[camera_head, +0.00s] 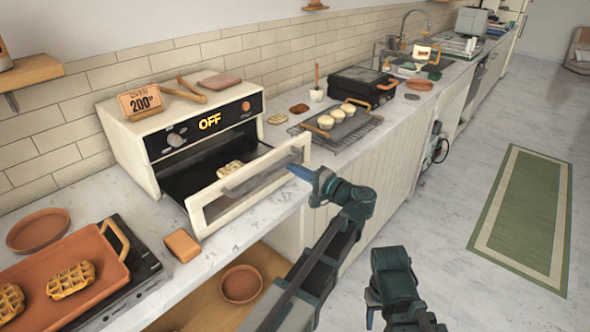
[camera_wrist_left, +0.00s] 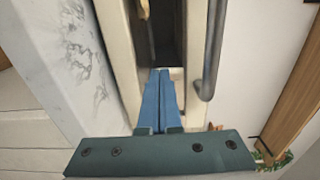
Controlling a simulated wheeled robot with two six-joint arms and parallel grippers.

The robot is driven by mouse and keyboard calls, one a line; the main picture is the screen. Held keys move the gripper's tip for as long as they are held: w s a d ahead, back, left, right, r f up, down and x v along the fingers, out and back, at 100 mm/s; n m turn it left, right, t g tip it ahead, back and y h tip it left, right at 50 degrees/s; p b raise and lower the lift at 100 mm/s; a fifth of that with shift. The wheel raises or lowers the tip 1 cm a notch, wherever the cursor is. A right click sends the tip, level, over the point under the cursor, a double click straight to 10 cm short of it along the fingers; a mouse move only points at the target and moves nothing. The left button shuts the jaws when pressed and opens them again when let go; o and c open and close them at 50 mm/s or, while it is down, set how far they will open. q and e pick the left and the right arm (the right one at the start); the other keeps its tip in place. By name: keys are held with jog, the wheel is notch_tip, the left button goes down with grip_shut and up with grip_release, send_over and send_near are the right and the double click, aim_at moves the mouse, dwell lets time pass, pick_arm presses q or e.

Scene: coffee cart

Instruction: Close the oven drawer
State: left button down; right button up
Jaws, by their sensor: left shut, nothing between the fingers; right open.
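The cream oven (camera_head: 118,140) stands on the counter against the tiled wall, its display reading OFF. Its drawer is pulled out, with the cream-framed glass front (camera_head: 204,226) well away from the body. A waffle (camera_head: 230,168) lies inside. My left gripper (camera_head: 300,172) is shut and empty at the right end of the drawer front; in the left wrist view its blue fingers (camera_wrist_left: 160,95) overlap the drawer's edge, and contact is unclear. The dark handle (camera_wrist_left: 211,55) is right of them. My right gripper (camera_head: 371,308) is open over the floor, away from the oven.
An orange tray (camera_head: 100,286) with waffles and a sponge-like block (camera_head: 182,245) lie left of the drawer front. A rack (camera_head: 352,138) with buns is behind it to the right. A bowl (camera_head: 240,284) sits on the shelf below.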

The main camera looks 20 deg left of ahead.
aim_at(249, 154)
pick_arm(q)
jog(key=x, duration=1.9)
jog(key=shift+w+a, duration=0.2)
jog(key=shift+a, duration=0.1)
jog(key=shift+w+a+r, duration=0.1)
pick_arm(e)
jog(key=shift+d, duration=0.1)
pick_arm(q)
jog(key=shift+a+r, duration=0.1)
